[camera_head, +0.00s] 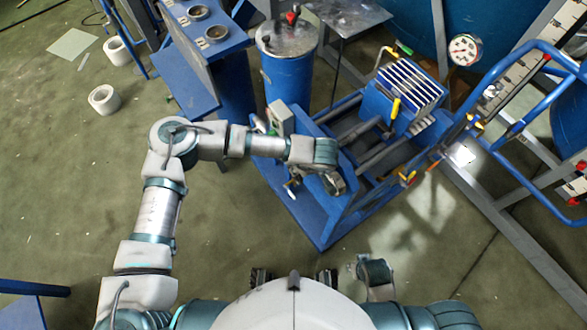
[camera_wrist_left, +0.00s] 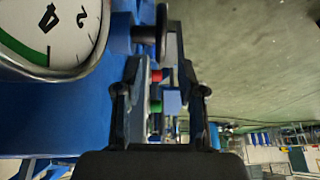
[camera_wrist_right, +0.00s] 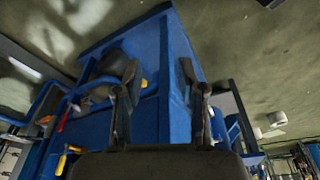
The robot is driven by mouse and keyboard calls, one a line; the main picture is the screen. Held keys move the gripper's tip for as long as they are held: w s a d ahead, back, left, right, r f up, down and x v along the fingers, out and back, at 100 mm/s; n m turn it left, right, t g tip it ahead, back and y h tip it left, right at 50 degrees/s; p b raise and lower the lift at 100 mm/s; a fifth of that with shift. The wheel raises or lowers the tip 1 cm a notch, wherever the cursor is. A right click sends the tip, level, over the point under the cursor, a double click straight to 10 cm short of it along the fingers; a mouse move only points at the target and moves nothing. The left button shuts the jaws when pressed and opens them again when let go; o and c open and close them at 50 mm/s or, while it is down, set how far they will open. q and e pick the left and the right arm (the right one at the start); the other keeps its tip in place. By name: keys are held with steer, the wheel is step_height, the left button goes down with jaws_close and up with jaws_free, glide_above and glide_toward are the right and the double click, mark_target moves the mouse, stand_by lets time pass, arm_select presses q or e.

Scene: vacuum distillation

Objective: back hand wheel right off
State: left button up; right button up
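My left arm reaches in the camera_head view over the front of the blue machine frame, with the left gripper (camera_head: 335,183) near its front edge. In the left wrist view, the left gripper (camera_wrist_left: 156,62) is open. A dark round hand wheel (camera_wrist_left: 162,32), seen nearly edge-on, is on a short shaft from a blue post, just ahead of the fingertips. I cannot tell whether they touch it. Red (camera_wrist_left: 156,75) and green (camera_wrist_left: 156,107) parts show between the fingers. My right gripper (camera_wrist_right: 158,72) is open and empty in the right wrist view, facing the blue frame.
A dial gauge (camera_wrist_left: 50,35) is close at the left in the left wrist view. A blue drum (camera_head: 287,75) stands behind the frame. Blue railings (camera_head: 535,85) and a gauge (camera_head: 464,49) are at the right. Open floor lies at the left with white rolls (camera_head: 104,99).

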arm_select(q)
steer(key=b+x, duration=0.1)
steer(key=x, duration=0.9)
steer(key=shift+a+f, duration=0.1)
steer(key=shift+f, duration=0.1)
arm_select(e)
steer(key=v, duration=0.4)
steer(key=shift+s+d+r, duration=0.1)
steer(key=shift+r, duration=0.05)
arm_select(q)
jaws_close()
